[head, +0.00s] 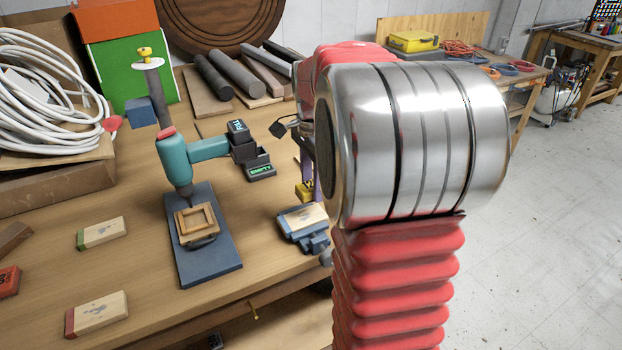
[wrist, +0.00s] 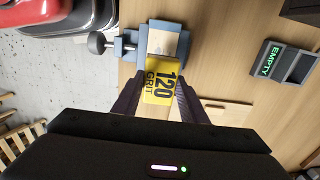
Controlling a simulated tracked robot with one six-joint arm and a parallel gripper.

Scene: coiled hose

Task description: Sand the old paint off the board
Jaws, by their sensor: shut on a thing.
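My gripper (wrist: 160,92) is shut on a yellow sanding block (wrist: 160,84) marked "120 GRIT". A pale board (wrist: 163,42) with a grey paint patch is held in a blue-grey vise (wrist: 130,45). In the wrist view the sanding block lies just below the board's visible part and may hide some of it. In the head view the board (head: 303,215) sits in the vise near the bench's front edge, and the yellow block (head: 305,191) is just behind it. I cannot tell whether block and board touch. My arm hides most of the gripper in the head view.
A teal drill press (head: 176,160) stands left of the vise with a small wooden frame (head: 196,224) on its base. A charger marked "EMPTY" (head: 260,172) is behind. Loose paint-marked blocks, one green-ended (head: 102,232) and one red-ended (head: 97,314), lie at left. Coiled white hose (head: 45,95) fills the back left.

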